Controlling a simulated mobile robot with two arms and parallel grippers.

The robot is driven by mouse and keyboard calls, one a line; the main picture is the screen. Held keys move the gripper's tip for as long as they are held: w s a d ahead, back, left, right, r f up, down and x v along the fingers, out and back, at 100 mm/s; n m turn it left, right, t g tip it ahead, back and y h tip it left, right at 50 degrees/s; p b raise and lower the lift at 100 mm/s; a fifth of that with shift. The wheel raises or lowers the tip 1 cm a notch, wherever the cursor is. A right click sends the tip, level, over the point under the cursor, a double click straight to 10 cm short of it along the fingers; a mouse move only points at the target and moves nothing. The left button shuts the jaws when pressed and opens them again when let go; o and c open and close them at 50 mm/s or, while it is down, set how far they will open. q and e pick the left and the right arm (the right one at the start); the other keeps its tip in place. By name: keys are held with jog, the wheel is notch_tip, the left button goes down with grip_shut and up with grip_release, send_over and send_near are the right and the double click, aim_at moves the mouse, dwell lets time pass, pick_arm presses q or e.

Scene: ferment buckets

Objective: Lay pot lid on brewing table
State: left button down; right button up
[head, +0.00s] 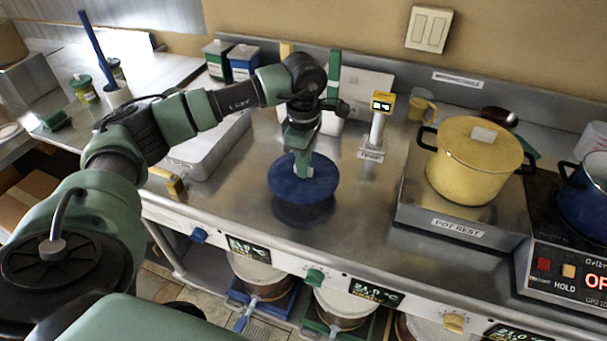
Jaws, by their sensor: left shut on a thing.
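A round blue pot lid (288,184) is held by my left gripper (304,170) above the steel brewing table (350,215). The gripper is shut on the lid's pale knob at its top. A dark shadow or reflection shows on the table just below the lid, so the lid looks a little above the surface; the exact gap is hard to tell. The lid is roughly level. A blue pot (590,195) stands at the right edge, partly cut off. My right gripper is not in view.
A yellow lidded pot (472,165) stands on the "POT REST" (420,212). A yellow-headed display stand (376,125) is behind the lid to the right. Green and blue tins (243,62) stand at the back. The table is clear around and right of the lid.

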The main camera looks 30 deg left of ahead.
pick_arm(q)
notch_tip(320, 180, down, 4)
jog(key=shift+r+p, duration=0.2)
jog(key=shift+p, duration=0.15)
jog(key=shift+f, duration=0.3)
jog(key=shift+f, duration=0.15)
jog(key=c, duration=1.5)
grip_release()
